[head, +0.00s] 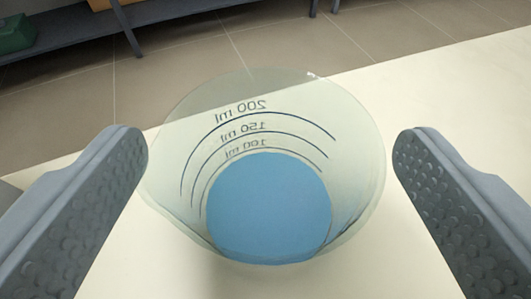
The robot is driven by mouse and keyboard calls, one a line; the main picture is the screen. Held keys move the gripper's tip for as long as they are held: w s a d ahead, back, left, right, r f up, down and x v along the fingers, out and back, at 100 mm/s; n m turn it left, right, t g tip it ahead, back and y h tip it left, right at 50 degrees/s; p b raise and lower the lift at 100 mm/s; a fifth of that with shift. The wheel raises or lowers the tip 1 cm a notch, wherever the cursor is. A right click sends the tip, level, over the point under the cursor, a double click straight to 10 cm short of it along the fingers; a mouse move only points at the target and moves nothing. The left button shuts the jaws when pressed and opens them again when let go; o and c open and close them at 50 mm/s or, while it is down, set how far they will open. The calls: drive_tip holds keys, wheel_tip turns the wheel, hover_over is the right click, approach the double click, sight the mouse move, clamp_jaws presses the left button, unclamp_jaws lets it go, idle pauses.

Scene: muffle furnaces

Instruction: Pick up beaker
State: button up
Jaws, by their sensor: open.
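A clear beaker (170,165) stands on a cream-white tabletop (450,100), seen from above in the head view. It holds blue liquid (268,208), and its printed marks of 100, 150 and 200 ml read mirrored. My gripper (270,155) is open, with one grey studded finger on each side of the beaker. In the picture the left finger comes close to the beaker's rim, and a small gap shows at the right finger. I cannot tell whether the fingers are at the rim's height. Nothing is held.
The table's far edge runs slantwise behind the beaker, with a tiled floor (190,85) beyond it. A dark shelf or bench (90,35) with a green object (15,33) stands at the back left. The tabletop to the right is clear.

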drive_tip(key=shift+x, duration=0.95)
drive_tip(key=shift+c, duration=0.2)
drive_tip(key=c, duration=1.2)
drive_tip(key=shift+r, duration=4.95)
drive_tip(key=shift+c, duration=0.2)
